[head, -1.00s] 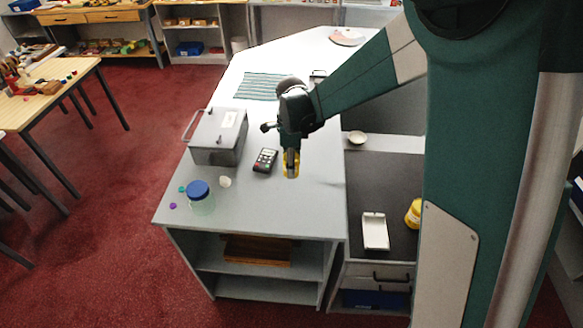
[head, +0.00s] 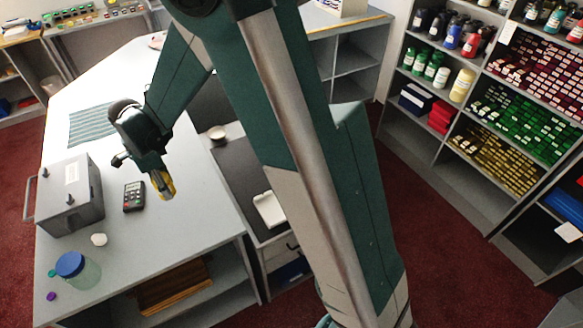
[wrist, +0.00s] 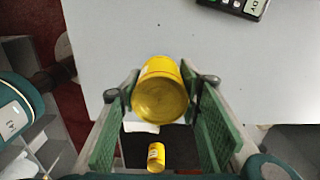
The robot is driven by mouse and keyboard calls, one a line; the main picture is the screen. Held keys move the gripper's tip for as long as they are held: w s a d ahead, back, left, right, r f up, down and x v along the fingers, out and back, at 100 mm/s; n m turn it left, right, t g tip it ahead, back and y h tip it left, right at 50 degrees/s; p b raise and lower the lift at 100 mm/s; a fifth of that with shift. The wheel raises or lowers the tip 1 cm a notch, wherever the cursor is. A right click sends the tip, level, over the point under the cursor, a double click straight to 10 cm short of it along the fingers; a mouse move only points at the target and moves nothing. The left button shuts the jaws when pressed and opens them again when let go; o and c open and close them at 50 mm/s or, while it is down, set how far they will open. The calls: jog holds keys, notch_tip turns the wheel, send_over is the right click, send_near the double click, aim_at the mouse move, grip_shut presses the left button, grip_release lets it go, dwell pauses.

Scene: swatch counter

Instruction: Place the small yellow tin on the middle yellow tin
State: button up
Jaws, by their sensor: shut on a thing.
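The small yellow tin (wrist: 160,92) is between the fingers of my gripper (wrist: 161,100) in the wrist view, gripped near the fingertips. In the head view my gripper (head: 163,186) holds it above the pale grey counter (head: 190,225), right of the calculator. Another yellow tin (wrist: 156,157), which I take for the middle yellow tin, shows lower in the wrist view, apart from the held one. In the head view it is not visible now; my arm covers that area.
A calculator (head: 134,196), a grey metal box (head: 72,196), a blue-lidded jar (head: 77,270) and small caps stand on the pale counter. A white tray (head: 269,209) and a small bowl (head: 217,133) are on the lower dark counter. Shelves of bottles stand right.

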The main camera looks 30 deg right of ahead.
jog(key=d+f+m+b, duration=0.2)
jog(key=d+m, duration=0.1)
jog(key=d, duration=2.3)
jog(key=d+f+m+b, duration=0.3)
jog(key=d+m, duration=0.1)
jog(key=d, duration=2.2)
jog(key=shift+d+f, duration=0.15)
jog(key=shift+f, duration=0.05)
jog(key=shift+f, duration=2.9)
jog(key=shift+f, duration=2.1)
jog(key=shift+f+b, duration=0.2)
jog(key=shift+b, duration=0.15)
